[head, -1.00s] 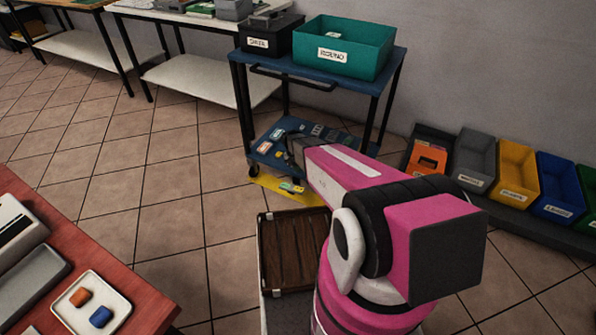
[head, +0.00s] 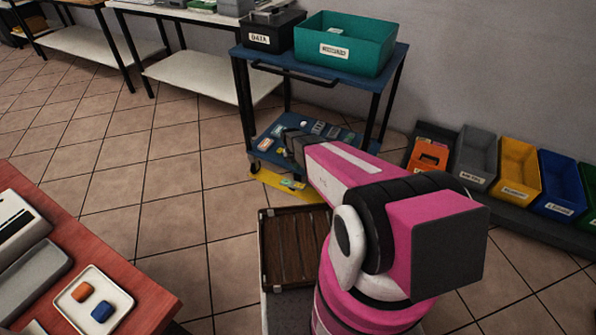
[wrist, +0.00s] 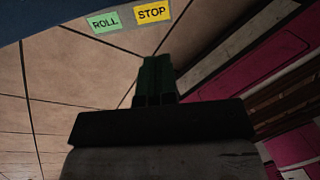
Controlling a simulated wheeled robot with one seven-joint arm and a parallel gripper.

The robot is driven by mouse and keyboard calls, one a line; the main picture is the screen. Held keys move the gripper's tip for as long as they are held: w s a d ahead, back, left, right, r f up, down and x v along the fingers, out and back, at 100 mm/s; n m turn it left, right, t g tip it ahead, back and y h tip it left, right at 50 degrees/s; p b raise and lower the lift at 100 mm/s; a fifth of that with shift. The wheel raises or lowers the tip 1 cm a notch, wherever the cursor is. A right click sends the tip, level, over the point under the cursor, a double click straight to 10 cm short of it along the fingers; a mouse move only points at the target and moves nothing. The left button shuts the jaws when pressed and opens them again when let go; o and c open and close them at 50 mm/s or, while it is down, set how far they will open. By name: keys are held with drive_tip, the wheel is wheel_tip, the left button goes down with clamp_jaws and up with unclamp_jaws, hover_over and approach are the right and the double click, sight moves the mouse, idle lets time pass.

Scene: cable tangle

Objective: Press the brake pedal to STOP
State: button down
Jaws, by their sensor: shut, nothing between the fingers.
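The blue cart (head: 270,48) stands against the wall. In the wrist view, a green ROLL label (wrist: 104,20) and a yellow STOP label (wrist: 152,12) sit side by side on a grey strip by a dark blue edge. In the head view, a yellow plate (head: 268,180) lies at the foot of the cart. I cannot make out the pedal's own shape or which way it is set. My gripper's dark fingers (wrist: 155,62) are shut and empty, just below the labels in the wrist picture. In the head view my arm hides part of this area.
A teal bin (head: 372,50) and a black box (head: 262,34) stand on the cart's top. Several coloured bins, including a yellow one (head: 518,165), line the wall at right. A red table (head: 60,225) is at left. The tiled floor (head: 150,190) between is clear.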

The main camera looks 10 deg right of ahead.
sight(302, 186)
drive_tip(key=x, duration=1.2)
drive_tip(key=shift+f, duration=0.2)
drive_tip(key=shift+s+d+f, duration=0.2)
drive_tip(key=shift+f, duration=0.1)
